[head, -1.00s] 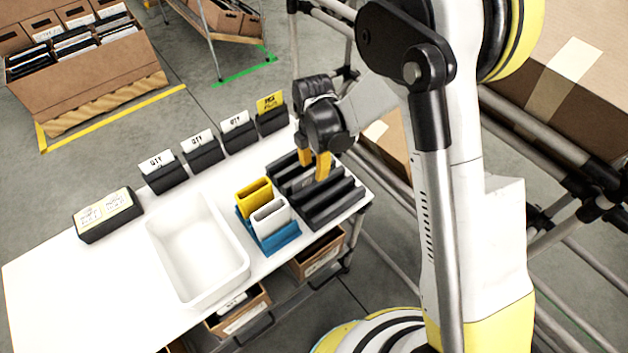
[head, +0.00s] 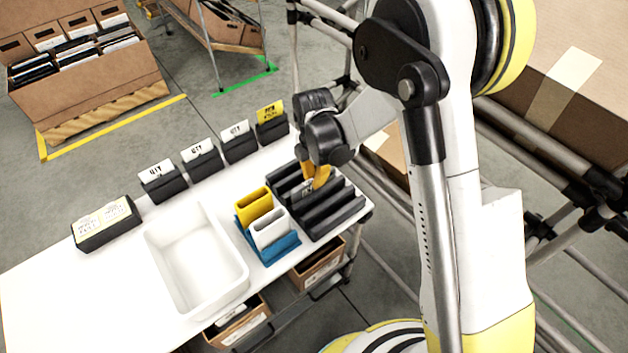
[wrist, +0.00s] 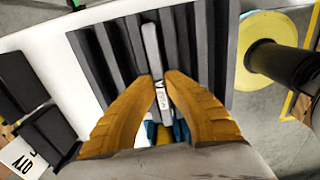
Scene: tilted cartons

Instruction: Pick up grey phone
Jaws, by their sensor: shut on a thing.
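The grey phone (wrist: 151,52) stands on edge in a slot of the black ribbed rack (wrist: 215,45), seen from above in the wrist view. My gripper (wrist: 160,82) has its two orange fingers closed on the near end of the phone, one on each side. In the head view my gripper (head: 314,184) is low over the black rack (head: 335,215) at the right end of the white table. The phone is mostly hidden there by the fingers and rack.
A blue holder (head: 283,248) with a yellow slot piece (head: 254,203) and a white one (head: 271,230) stands just left of the rack. A white bin (head: 195,250) is further left. Black label holders (head: 202,160) line the back edge. The table's left end is clear.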

